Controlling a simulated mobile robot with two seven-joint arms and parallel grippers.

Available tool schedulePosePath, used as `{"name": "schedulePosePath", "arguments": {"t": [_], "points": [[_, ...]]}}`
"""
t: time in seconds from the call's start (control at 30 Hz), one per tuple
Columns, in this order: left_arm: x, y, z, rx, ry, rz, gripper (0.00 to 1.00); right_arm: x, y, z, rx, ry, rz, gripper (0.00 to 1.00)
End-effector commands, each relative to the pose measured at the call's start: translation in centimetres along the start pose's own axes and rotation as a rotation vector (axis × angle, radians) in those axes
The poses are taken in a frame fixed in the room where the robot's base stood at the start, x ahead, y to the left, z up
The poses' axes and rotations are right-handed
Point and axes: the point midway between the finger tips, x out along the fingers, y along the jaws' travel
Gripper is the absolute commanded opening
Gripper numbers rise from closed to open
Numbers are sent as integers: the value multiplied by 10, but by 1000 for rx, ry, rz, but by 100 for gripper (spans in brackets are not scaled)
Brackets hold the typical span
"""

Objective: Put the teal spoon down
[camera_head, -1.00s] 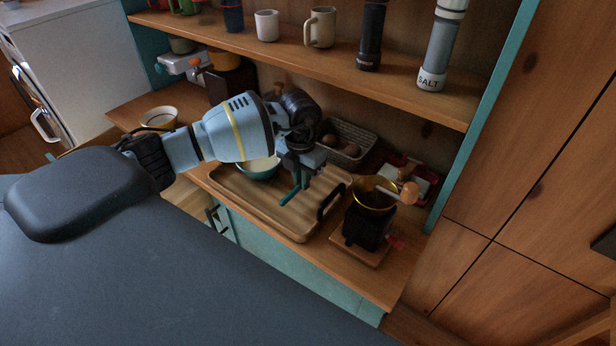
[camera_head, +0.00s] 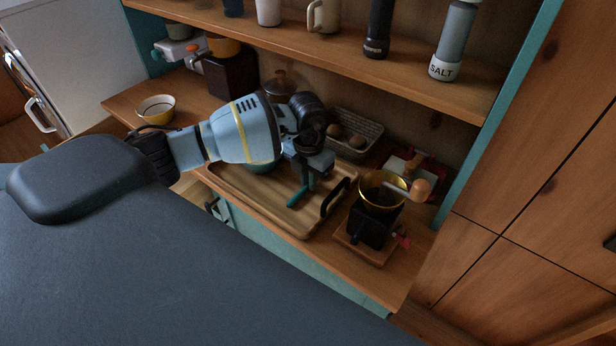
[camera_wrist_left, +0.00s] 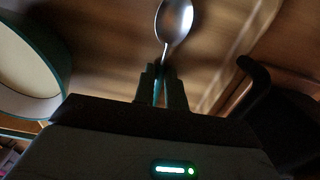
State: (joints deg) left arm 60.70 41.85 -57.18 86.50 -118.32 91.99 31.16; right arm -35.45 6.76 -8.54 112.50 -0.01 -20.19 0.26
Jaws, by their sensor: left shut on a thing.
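My left gripper (camera_head: 310,172) is over the wooden tray (camera_head: 240,191) on the counter. It is shut on the teal spoon (camera_head: 298,199), whose teal handle shows below the fingers in the head view. In the left wrist view the spoon's metal bowl (camera_wrist_left: 175,20) points away from the fingers (camera_wrist_left: 160,78), with the teal handle between them. I cannot tell whether the spoon touches the tray. A teal bowl (camera_head: 262,166) stands on the tray, mostly hidden by my arm; its pale inside shows in the wrist view (camera_wrist_left: 22,72). My right gripper is not in view.
A black tray handle (camera_head: 336,198) and a coffee grinder (camera_head: 370,226) stand right of the gripper. A wire basket (camera_head: 356,130) with eggs is behind. A white bowl (camera_head: 156,108) is at the left. The tray's front part is clear.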

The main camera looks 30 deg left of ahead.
Motion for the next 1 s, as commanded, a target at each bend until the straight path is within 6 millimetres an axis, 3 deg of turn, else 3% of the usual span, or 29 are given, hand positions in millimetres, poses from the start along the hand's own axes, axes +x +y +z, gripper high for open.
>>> {"name": "schedulePosePath", "arguments": {"t": [0.1,0.13,0.27,0.67,1.0], "points": [[4,0,0,0,2,1,0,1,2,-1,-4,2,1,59],[4,0,0,0,2,1,17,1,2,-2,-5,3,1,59],[4,0,0,0,1,1,34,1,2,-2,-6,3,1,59],[-5,1,0,0,0,1,35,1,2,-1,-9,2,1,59],[-56,1,0,-1,-2,1,35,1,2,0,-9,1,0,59]]}}
